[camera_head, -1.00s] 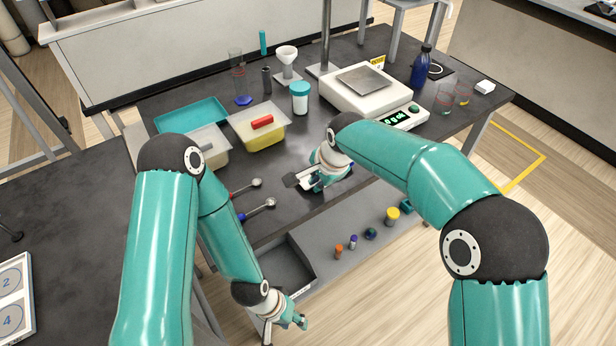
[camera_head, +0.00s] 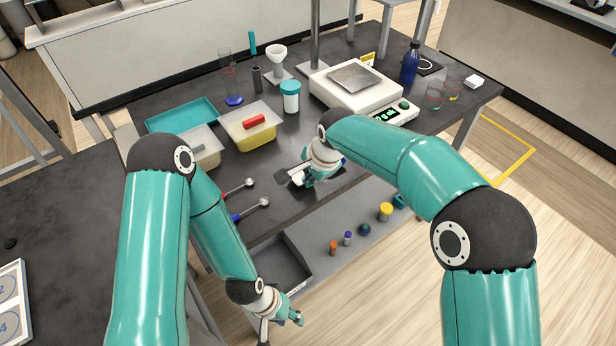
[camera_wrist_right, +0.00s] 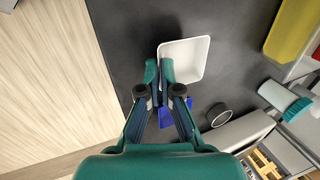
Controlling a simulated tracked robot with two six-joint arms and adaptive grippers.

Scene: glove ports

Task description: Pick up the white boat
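The white boat (camera_wrist_right: 188,62) is a small square dish with rounded corners, shown beyond my right gripper's fingertips in the right wrist view. My right gripper (camera_wrist_right: 160,72) is nearly closed, with its fingertips on either side of the boat's left wall. It appears shut on that wall. In the head view my right gripper (camera_head: 298,172) is low at the front of the table, and the boat is mostly hidden there. I cannot tell whether the boat touches the table. My left gripper (camera_head: 280,330) hangs empty at the lower middle, its finger gap unclear.
A yellow-filled tub (camera_head: 249,128), a teal tray (camera_head: 182,114) and a teal-lidded jar (camera_head: 290,98) stand behind my right gripper. A balance (camera_head: 356,86) stands further right. Two spoons (camera_head: 250,208) lie to its left. A grey bin (camera_head: 280,262) sits below the table's front edge.

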